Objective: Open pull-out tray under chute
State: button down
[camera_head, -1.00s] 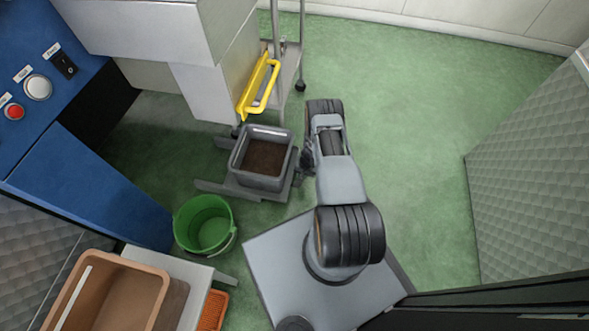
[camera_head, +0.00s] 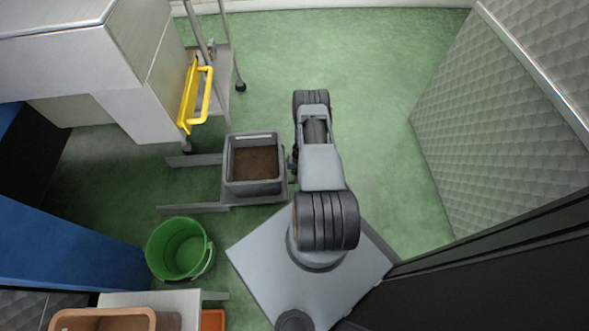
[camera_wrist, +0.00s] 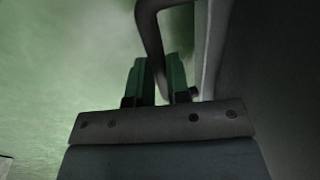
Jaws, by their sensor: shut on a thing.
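The pull-out tray carries a grey bin (camera_head: 230,165) with dark brown, grainy contents. It sits toward the right end of two grey rails (camera_head: 190,208), clear of the pale chute housing (camera_head: 150,100); bare rail shows to its left. In the wrist view, my gripper (camera_wrist: 160,78) is shut on a dark, curved handle (camera_wrist: 148,22), whose bar passes between the two green-padded fingers. A grey wall stands just right of the handle there. In the head view my arm covers the fingertips at the tray's right side.
A green bucket (camera_head: 181,250) stands below the rails, near the blue cabinet (camera_head: 70,245). A trolley with a yellow handle (camera_head: 206,95) stands above the tray. A quilted grey panel (camera_head: 510,110) bounds the right. Green floor is open between arm and panel.

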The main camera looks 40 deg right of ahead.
jog(key=c, duration=1.1)
grip_release()
notch_tip(320, 180, up, 14)
jog(key=s+d+p, duration=0.1)
jog(key=d+p, duration=0.1)
jog(key=p, duration=0.3)
jog(key=shift+s+f, duration=0.2)
jog(key=shift+s, duration=0.05)
jog(key=shift+p, duration=0.3)
